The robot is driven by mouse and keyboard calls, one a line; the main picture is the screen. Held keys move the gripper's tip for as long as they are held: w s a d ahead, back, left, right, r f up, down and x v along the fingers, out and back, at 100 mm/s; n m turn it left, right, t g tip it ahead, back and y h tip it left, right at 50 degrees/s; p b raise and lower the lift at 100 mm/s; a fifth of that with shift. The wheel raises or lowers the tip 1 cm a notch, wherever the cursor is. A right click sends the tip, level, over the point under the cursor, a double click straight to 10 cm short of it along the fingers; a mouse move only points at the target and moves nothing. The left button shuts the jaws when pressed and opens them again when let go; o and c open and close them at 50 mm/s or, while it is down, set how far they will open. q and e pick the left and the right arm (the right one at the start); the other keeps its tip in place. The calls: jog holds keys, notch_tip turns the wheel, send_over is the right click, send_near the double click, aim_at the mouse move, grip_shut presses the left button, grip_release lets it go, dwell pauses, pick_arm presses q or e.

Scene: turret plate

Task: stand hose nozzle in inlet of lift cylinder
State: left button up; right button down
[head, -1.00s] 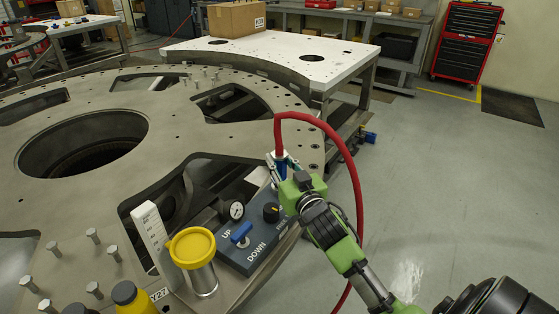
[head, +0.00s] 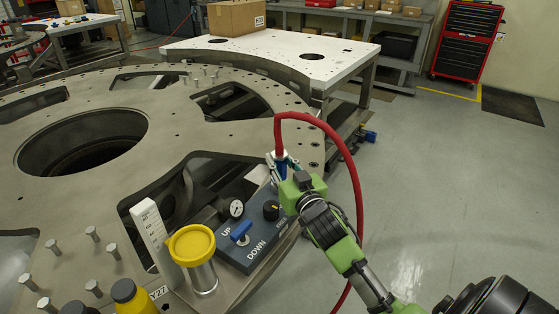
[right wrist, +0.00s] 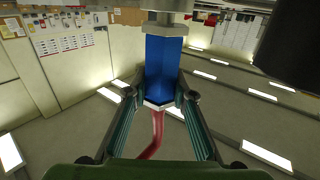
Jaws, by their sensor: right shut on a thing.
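My right gripper (head: 283,166) is shut on the blue hose nozzle (right wrist: 165,68), at the right edge of the turret plate, just behind the control box. The nozzle is a blue faceted body with a pale collar; the red hose (head: 352,172) leaves it, arches up and drops to the floor at the right. In the head view the nozzle looks roughly upright, its lower part hidden by the fingers and arm. In the right wrist view its far end meets or nearly meets a pale metal part (right wrist: 166,6); I cannot tell if it is seated. The lift cylinder's inlet is not clearly visible. My left gripper is out of view.
A control box (head: 250,242) with gauge, knob and blue lever sits at the turret plate (head: 165,120) edge. Beside it stand a yellow-capped metal cylinder (head: 203,277) and a white scale (head: 150,232). A yellow bottle (head: 130,298) is at the front.

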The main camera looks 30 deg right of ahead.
jog(key=shift+f+b, duration=0.4)
jog(key=shift+f, duration=0.25)
dwell(0.3)
jog(key=c, duration=1.6)
grip_release()
jog(key=shift+c, duration=0.2)
jog(key=shift+s, duration=0.1)
jog(key=s+a, duration=0.2)
jog(key=s, duration=0.9)
jog(key=shift+s+a, duration=0.2)
jog(key=shift+s, duration=0.15)
